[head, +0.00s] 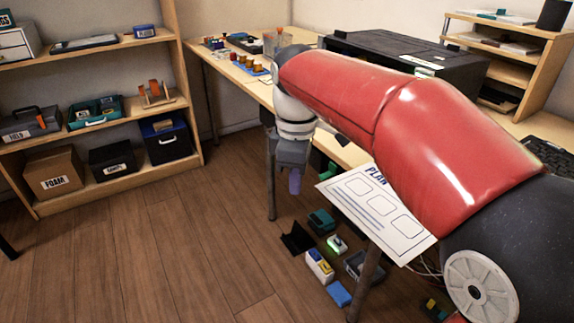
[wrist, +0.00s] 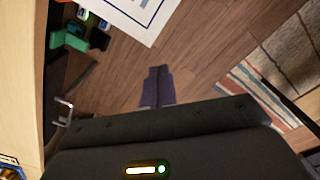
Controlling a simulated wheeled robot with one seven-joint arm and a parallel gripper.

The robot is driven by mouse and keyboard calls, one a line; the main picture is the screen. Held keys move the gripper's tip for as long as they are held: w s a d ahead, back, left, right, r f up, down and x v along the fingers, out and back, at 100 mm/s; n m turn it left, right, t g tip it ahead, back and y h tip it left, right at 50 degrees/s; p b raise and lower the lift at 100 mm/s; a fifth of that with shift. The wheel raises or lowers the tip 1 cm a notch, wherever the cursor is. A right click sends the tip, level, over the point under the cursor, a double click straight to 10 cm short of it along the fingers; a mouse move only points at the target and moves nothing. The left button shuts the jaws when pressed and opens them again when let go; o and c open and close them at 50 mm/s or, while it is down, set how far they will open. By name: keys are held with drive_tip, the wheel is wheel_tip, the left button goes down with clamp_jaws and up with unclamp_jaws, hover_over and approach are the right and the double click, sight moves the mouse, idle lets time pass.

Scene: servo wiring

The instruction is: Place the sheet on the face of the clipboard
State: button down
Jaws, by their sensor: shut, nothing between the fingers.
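A white sheet marked PLAN (head: 368,215), with printed boxes and blue lines, shows in the head view below the desk edge, partly behind my red arm. I cannot tell what holds it up. Part of a white printed sheet also shows at the top of the wrist view (wrist: 135,14). My gripper (head: 294,186) hangs left of the sheet, apart from it, over the floor. In the wrist view its purple fingers (wrist: 156,80) are together and empty. I cannot make out a clipboard for certain; a flat dark-edged item (head: 84,43) lies on the upper left shelf.
Several small items, including a blue block (head: 339,294) and a dark bin (head: 356,266), lie under the desk. The desk (head: 218,75) carries a large black case (head: 395,52). A wooden shelf unit (head: 190,125) stands left. Floor (head: 170,240) between is clear.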

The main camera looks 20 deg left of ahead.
sight(356, 191)
drive_tip(key=shift+w+d, duration=0.15)
drive_tip(key=shift+d, duration=1)
drive_tip(key=d, duration=0.6)
drive_tip(key=w+d, duration=0.1)
drive_tip(key=d, duration=0.2)
drive_tip(key=shift+d, duration=0.15)
drive_tip(key=shift+r+p, duration=0.1)
drive_tip(key=shift+p, duration=0.25)
